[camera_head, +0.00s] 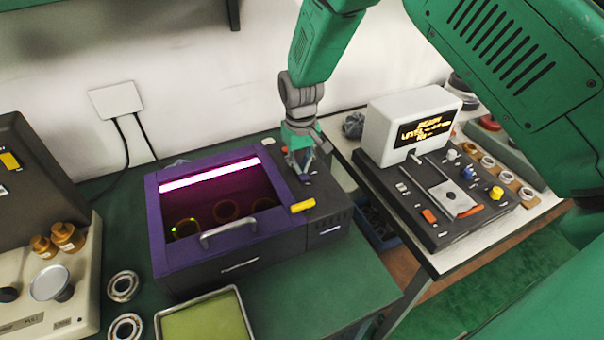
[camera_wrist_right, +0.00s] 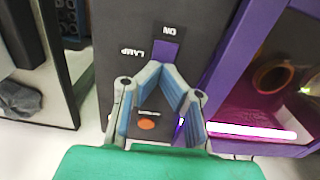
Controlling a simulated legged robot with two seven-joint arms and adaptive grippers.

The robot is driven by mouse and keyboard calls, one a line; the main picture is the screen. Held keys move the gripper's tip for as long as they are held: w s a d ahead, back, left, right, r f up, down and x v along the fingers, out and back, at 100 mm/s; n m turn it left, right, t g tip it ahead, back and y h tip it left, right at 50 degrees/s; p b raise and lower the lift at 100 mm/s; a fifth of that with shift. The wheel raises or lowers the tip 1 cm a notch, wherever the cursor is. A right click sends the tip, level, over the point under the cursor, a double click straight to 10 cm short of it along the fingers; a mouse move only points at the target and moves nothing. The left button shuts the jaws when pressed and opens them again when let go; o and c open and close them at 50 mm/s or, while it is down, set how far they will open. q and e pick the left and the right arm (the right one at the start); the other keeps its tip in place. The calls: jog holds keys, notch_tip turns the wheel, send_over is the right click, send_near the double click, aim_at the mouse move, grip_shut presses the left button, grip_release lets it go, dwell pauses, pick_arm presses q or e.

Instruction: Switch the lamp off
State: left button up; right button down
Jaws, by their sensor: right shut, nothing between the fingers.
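The lamp (camera_head: 210,174) is a glowing white-pink tube inside a purple-framed box (camera_head: 157,235). It also glows in the right wrist view (camera_wrist_right: 250,131). Beside the box window, a dark panel carries a purple switch (camera_wrist_right: 166,50) with the labels LAMP and ON. My right gripper (camera_head: 302,176) is over this panel, pointing down. In the right wrist view its fingertips (camera_wrist_right: 160,68) meet just at the lower edge of the switch; I cannot tell whether they touch it. It is shut and empty. My left gripper is not in view.
A yellow part (camera_head: 303,206) and a grey handle (camera_head: 228,232) are on the box. An orange button (camera_wrist_right: 147,124) is on the panel. A control console (camera_head: 440,195) stands to the right, with a white display unit (camera_head: 412,125). Metal rings (camera_head: 123,286) and a green-lined tray (camera_head: 205,318) lie in front.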

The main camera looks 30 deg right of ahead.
notch_tip(320, 180, up, 7)
jog(key=p, duration=0.6)
dwell(0.3)
jog(key=shift+f, duration=0.1)
dwell(0.3)
